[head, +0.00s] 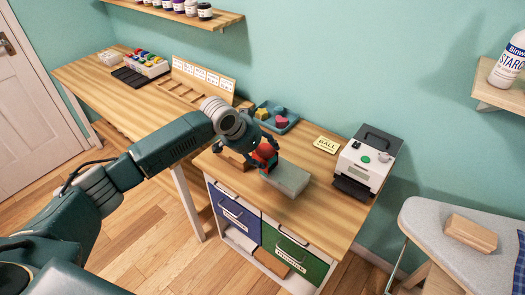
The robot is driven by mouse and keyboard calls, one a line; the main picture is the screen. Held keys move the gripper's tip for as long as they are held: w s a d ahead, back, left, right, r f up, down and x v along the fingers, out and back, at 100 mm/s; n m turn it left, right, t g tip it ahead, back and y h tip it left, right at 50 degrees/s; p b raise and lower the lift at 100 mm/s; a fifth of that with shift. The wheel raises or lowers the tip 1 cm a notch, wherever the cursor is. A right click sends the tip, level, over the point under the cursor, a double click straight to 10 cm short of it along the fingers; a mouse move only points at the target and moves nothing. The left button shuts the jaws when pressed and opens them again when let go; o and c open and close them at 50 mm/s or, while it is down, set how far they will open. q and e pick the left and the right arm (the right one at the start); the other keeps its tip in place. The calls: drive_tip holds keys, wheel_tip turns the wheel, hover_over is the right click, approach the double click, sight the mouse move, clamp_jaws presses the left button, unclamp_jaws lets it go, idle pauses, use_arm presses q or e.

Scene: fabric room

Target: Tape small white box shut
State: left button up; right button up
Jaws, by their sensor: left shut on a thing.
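My left gripper (262,158) reaches in from the left over the wooden top of the drawer cabinet and is shut on a red thing (265,151). The fingers hide much of the red thing, so I cannot tell whether it is a tape dispenser. A low, pale grey box (287,178) lies on the cabinet top just right of and in front of the gripper. It is the closest match to the small white box. The red thing is at its left end; I cannot tell whether they touch. No tape shows clearly on the box. My right gripper is out of view.
A label printer (367,162) stands right of the box, with a yellow card (326,145) behind. A blue tray (277,118) with coloured pieces sits behind the gripper. A long wooden table (120,85) extends left. The cabinet top in front of the printer is clear.

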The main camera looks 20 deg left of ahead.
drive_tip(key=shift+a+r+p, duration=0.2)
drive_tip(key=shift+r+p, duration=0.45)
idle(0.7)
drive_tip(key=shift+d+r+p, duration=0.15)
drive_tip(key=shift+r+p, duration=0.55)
drive_tip(key=shift+p, duration=0.05)
idle(0.8)
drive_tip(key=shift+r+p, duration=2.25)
idle(2.9)
